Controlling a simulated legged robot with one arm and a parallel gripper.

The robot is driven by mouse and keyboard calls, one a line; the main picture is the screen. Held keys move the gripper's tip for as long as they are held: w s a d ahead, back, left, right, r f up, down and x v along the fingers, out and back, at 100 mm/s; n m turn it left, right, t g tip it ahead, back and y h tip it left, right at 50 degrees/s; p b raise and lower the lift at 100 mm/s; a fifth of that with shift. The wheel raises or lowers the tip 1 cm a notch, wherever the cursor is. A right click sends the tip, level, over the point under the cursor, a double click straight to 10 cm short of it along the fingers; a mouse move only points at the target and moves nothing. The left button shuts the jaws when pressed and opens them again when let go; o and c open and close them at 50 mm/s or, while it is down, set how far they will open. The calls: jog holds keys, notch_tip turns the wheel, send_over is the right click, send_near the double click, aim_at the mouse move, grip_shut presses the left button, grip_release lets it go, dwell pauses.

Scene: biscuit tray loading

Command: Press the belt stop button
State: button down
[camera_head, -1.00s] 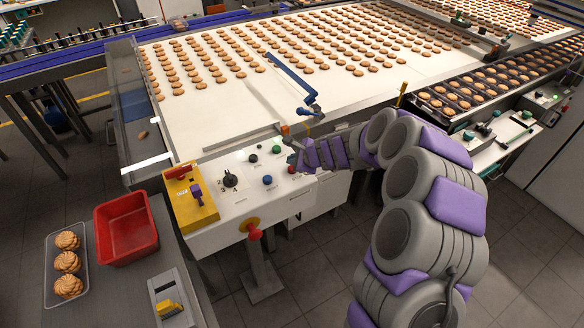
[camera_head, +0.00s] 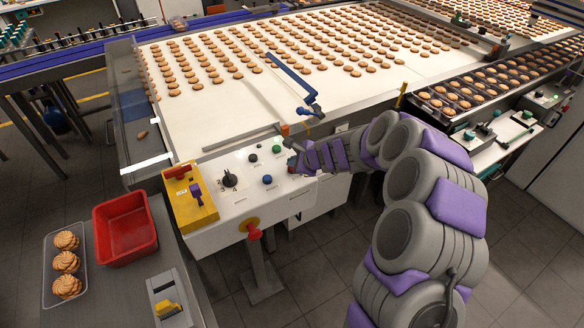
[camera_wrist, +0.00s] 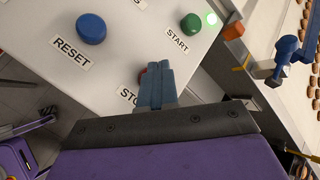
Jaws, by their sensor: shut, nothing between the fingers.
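The belt stop button (camera_wrist: 143,75) is red and sits on the white control panel (camera_wrist: 60,85), above a partly covered label reading "STO". In the wrist view, my gripper (camera_wrist: 156,68) is shut and empty, with its fingertips over the button, hiding most of it. I cannot tell whether they touch it.
A blue lever arm (camera_head: 292,80) overhangs the biscuit belt (camera_head: 225,115). A red emergency knob (camera_head: 254,234) projects from the panel's front.

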jog(key=shift+f, duration=0.4)
dwell(0.3)
jog(key=shift+r, duration=0.1)
jog(key=shift+r+p, duration=0.7)
jog(key=shift+r, duration=0.2)
notch_tip(320, 180, up, 5)
jog(key=p, duration=0.4)
jog(key=shift+p, duration=0.35)
dwell(0.5)
